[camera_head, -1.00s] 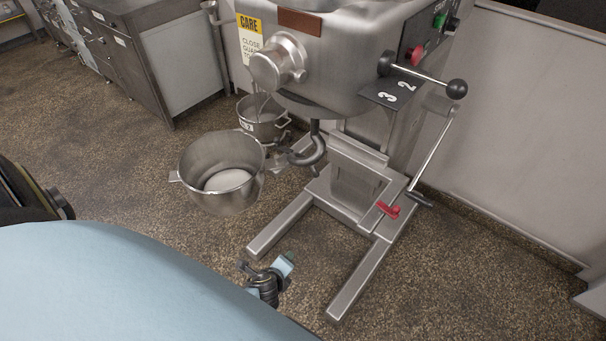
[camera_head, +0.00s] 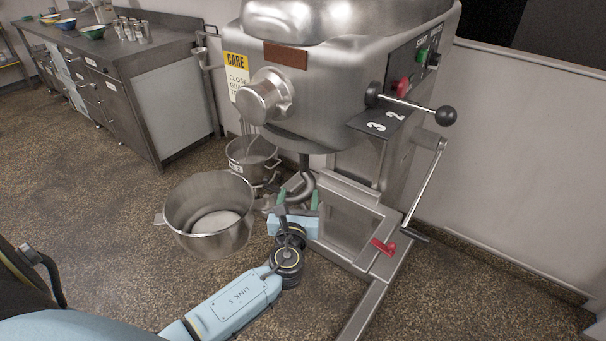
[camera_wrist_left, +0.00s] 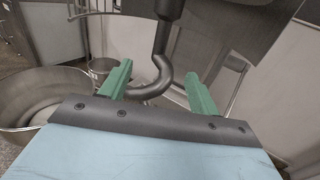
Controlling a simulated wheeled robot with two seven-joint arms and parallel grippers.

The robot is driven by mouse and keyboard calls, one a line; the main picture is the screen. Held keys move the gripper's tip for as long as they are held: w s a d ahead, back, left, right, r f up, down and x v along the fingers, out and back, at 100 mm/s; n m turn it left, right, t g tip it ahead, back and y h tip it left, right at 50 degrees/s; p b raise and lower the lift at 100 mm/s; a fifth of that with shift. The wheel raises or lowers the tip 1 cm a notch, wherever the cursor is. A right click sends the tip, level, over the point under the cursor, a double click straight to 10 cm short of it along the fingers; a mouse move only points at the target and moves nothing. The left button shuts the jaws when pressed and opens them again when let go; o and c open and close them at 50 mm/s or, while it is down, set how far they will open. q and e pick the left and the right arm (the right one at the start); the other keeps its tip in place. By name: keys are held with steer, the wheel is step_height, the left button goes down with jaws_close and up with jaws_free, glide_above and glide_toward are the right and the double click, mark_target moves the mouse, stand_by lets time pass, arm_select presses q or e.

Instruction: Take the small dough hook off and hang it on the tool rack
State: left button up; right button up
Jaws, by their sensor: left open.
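The small dough hook (camera_head: 305,184) is a grey metal hook hanging below the mixer head (camera_head: 300,112). In the left wrist view the hook (camera_wrist_left: 161,72) curves down between the two green fingers, with its bend behind the left finger. My left gripper (camera_head: 299,198) is open, just in front of the hook's lower curve in the head view. Its fingertips (camera_wrist_left: 158,78) stand to either side of the hook, and I see no grip on it. The hook's top joint is hidden under the mixer head. I cannot make out the tool rack. My right gripper is not in view.
A steel bowl (camera_head: 181,213) stands left of the gripper, with a smaller pot (camera_head: 238,160) behind it. The mixer's crank (camera_head: 428,185) and red lever (camera_head: 384,247) are at right. A steel counter (camera_head: 120,62) is at back left.

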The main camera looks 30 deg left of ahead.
mark_target(304, 167)
arm_select(q)
steer(key=b+x, duration=0.2)
steer(key=x, duration=0.7)
steer(key=shift+w+b, duration=0.1)
steer(key=shift+b, duration=0.3)
steer(key=shift+w+a, duration=0.2)
steer(key=shift+w, duration=0.15)
steer(key=shift+w+a+b, duration=0.3)
steer(key=shift+w+b, duration=0.1)
steer(key=shift+w, duration=0.25)
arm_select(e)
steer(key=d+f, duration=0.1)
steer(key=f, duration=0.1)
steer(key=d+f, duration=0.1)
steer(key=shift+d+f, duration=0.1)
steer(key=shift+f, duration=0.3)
arm_select(q)
steer(key=shift+c, duration=1.3)
jaws_close()
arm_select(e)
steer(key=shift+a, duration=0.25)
arm_select(q)
steer(key=shift+r, duration=0.15)
